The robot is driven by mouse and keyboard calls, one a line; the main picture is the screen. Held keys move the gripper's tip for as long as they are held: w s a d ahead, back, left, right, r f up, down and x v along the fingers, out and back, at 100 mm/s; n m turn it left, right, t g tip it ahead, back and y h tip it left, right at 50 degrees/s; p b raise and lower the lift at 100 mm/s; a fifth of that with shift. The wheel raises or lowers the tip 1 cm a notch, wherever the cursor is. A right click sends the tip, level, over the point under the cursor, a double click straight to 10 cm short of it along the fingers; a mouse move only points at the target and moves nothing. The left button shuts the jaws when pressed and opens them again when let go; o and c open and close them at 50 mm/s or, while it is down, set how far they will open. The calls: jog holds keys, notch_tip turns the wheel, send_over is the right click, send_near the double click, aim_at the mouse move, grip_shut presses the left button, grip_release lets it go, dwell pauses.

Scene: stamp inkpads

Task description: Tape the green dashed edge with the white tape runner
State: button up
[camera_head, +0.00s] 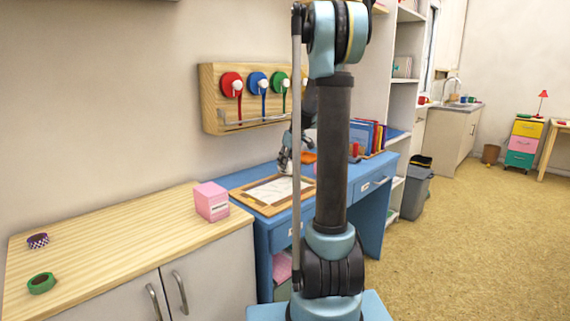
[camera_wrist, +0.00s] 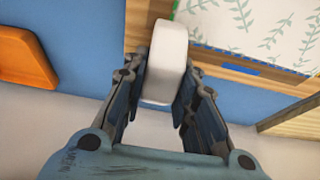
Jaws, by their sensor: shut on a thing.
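My gripper (camera_wrist: 163,95) is shut on the white tape runner (camera_wrist: 165,50), one finger on each side of it. The runner is held over the edge of the wooden board (camera_wrist: 285,84), left of the paper's corner. The paper (camera_wrist: 245,25) is white with green leaf sprigs. A blue dashed line shows along its lower edge; a bit of green shows by its left edge at the top. In the head view, my gripper (camera_head: 285,163) is over the far side of the board (camera_head: 239,197), where the paper (camera_head: 270,190) lies. The runner cannot be made out there.
An orange object (camera_wrist: 25,58) lies on the blue desk, left of the board. A pink box (camera_head: 211,202) and purple (camera_head: 38,241) and green (camera_head: 41,283) tape rolls stand on the wooden counter. A wall rack (camera_head: 225,110) with coloured dispensers hangs above.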

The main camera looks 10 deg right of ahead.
aim_at(292, 167)
jog(key=shift+f, duration=0.35)
jog(key=shift+s+d, duration=0.1)
jog(key=shift+s, duration=0.05)
dwell(0.3)
jog(key=shift+s+d, duration=0.55)
jog(key=shift+s, duration=0.2)
jog(key=shift+s+d, duration=0.55)
jog(key=shift+s, duration=0.2)
jog(key=shift+s+d, duration=0.1)
jog(key=shift+s+d, duration=0.55)
jog(key=shift+s, duration=0.25)
jog(key=shift+s+d, duration=0.55)
jog(key=shift+s, duration=0.2)
jog(key=shift+s+d, duration=0.6)
jog(key=shift+s, duration=0.2)
jog(key=shift+s+d, duration=0.6)
jog(key=shift+s, duration=0.2)
